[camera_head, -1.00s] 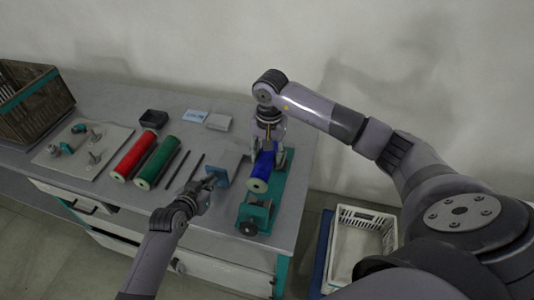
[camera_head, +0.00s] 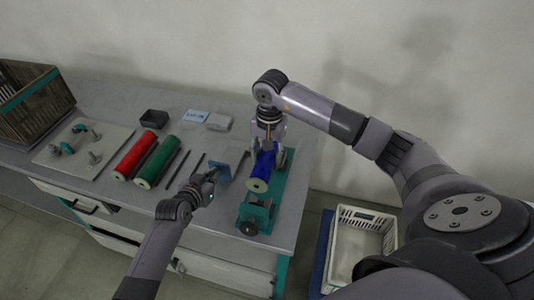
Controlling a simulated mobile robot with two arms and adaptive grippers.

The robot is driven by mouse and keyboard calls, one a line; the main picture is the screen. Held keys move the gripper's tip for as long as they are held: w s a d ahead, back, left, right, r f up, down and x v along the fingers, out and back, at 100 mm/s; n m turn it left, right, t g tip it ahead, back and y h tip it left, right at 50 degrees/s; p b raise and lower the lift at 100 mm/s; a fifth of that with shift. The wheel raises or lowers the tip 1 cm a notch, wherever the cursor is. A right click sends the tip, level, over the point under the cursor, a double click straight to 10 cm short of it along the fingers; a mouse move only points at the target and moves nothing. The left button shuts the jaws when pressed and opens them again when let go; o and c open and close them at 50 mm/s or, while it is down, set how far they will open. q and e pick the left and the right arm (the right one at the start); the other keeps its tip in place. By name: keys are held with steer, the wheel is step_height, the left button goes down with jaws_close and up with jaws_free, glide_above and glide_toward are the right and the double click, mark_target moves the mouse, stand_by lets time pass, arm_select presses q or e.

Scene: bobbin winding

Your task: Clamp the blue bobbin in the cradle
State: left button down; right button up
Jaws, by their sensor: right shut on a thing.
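The blue bobbin (camera_head: 259,180) lies lengthwise over the green cradle (camera_head: 276,191), its pale end facing the front. Whether it rests in the cradle or hangs just above it, I cannot tell. My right gripper (camera_head: 266,146) reaches down from above and is shut on the bobbin's far part, which it partly hides. The cradle's front end block (camera_head: 257,212) with its dark round knob (camera_head: 249,228) stands in front of the bobbin. My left gripper (camera_head: 211,177) is left of the cradle, beside a small blue block (camera_head: 219,173); its fingers are too small to read.
A red bobbin (camera_head: 134,156) and a green bobbin (camera_head: 158,162) lie to the left, with dark rods (camera_head: 178,168) beside them. A pale board with fittings (camera_head: 82,148), a black tray (camera_head: 154,119) and a wooden crate (camera_head: 35,100) stand further left. A white basket (camera_head: 359,238) is right of the table.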

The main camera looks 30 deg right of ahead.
arm_select(q)
steer(key=shift+w+d+r, duration=0.1)
steer(key=shift+w+d, duration=0.7)
steer(key=shift+d, duration=0.25)
arm_select(e)
steer(key=shift+d, duration=0.1)
steer(key=shift+f, duration=3)
steer(key=shift+f, duration=1.4)
steer(key=o, duration=1.4)
steer(key=shift+o, duration=0.2)
